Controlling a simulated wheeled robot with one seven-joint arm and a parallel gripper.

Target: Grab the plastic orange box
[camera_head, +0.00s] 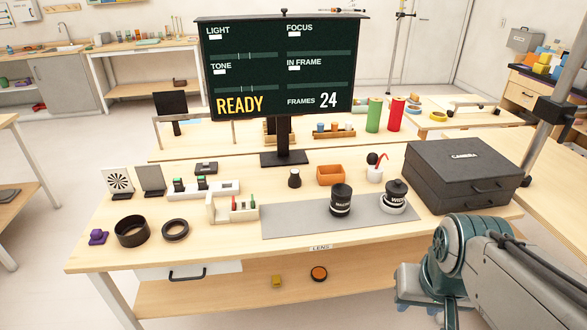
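The orange plastic box (331,176) is a small, open-topped rectangular tray. It stands upright near the back of the wooden workbench, right of centre, just behind the grey mat. No gripper touches it, and its visible front and rim are unobstructed. My arm comes in from the lower right, in front of the bench and well apart from the box. The fingers of my gripper cannot be made out in this view.
Two black lenses (341,200) (394,196) stand on the grey mat (285,222) in front of the box. A white cup (375,174) is right of it, and a black knob (294,178) is left. A large black case (463,172) and monitor (282,70) stand nearby.

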